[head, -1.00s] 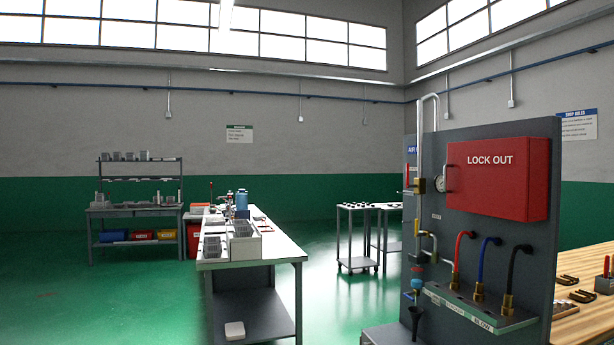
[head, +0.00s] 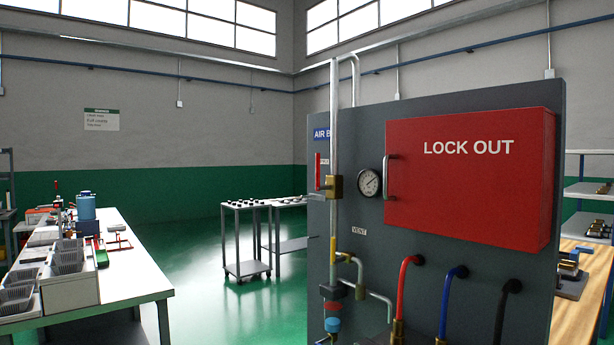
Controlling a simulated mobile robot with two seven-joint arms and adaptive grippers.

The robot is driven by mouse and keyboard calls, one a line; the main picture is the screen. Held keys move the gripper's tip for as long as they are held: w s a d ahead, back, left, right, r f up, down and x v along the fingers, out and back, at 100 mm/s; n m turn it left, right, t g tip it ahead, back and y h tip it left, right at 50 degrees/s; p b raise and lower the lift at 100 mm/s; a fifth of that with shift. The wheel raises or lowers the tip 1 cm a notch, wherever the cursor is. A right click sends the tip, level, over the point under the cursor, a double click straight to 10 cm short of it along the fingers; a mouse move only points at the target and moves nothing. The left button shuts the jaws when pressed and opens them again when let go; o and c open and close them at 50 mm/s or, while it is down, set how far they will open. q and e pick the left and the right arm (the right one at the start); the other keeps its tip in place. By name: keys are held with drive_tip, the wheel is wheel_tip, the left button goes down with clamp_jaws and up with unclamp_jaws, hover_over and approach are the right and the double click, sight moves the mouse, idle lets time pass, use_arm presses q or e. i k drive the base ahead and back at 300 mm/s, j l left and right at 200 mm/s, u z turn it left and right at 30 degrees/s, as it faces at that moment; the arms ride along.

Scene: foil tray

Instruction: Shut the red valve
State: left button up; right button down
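A valve with a red handle (head: 318,172) sits on the vertical pipe at the left edge of the dark grey panel (head: 470,275) in the head view. Its brass body (head: 334,187) is on the pipe, and the red handle stands upright, roughly in line with the pipe. A second valve with a yellow handle (head: 333,250) is lower on the pipe, near the "VENT" label. Neither of my grippers shows in the head view.
A red "LOCK OUT" box (head: 470,185) juts out from the panel, beside a round gauge (head: 370,183). Red, blue and black hoses (head: 452,290) curve out below. A white workbench (head: 130,270) stands left.

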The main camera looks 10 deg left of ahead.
sight(317, 187)
drive_tip(key=i+j, duration=0.2)
drive_tip(key=i, duration=0.25)
drive_tip(key=i+j, duration=0.25)
drive_tip(key=i, duration=0.2)
